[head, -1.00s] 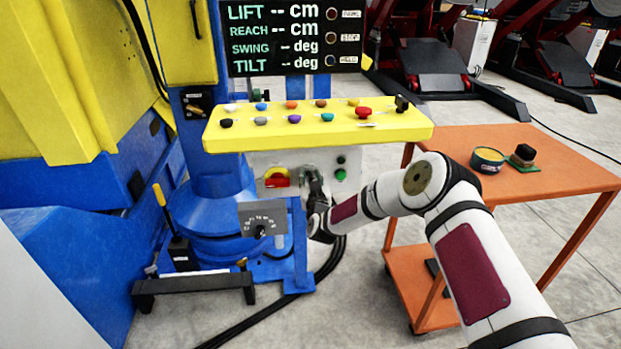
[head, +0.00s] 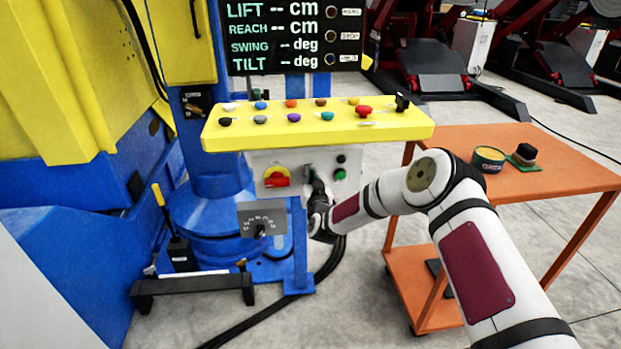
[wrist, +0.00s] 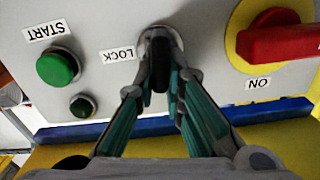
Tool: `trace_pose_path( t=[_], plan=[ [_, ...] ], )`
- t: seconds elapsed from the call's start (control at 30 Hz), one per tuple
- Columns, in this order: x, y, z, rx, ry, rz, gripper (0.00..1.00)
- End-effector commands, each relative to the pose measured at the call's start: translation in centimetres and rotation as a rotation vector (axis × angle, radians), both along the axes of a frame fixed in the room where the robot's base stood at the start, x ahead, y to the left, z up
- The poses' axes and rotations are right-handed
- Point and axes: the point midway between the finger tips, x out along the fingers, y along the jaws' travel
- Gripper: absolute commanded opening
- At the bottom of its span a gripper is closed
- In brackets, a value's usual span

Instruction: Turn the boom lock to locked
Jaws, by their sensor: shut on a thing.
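The boom lock is a black knob (wrist: 160,62) in a round silver collar, beside a label reading LOCK, at the top middle of the wrist view. The wrist picture is upside down, so the label is inverted. My gripper (wrist: 160,88) has its two green-sided fingers closed on the knob, one on each side. The knob's handle runs roughly up and down in that view; its exact angle is partly hidden by the fingertips. In the head view my gripper (head: 314,182) is at the grey control panel (head: 262,160) and covers most of the knob.
A red switch on a yellow disc (head: 277,177) is left of my gripper, and green buttons (head: 341,174) are right of it. A yellow button console (head: 318,130) overhangs the panel. An orange cart (head: 545,180) stands close to the right of my arm.

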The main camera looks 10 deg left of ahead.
Motion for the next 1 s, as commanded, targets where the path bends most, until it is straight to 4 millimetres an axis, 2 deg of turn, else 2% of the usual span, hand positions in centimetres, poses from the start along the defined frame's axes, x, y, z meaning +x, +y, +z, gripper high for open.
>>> trace_pose_path(
  t=[1.0],
  plan=[
    [0.5, -1.5, -1.4, 0.917, 0.265, -0.002, 0.0]
  ],
)
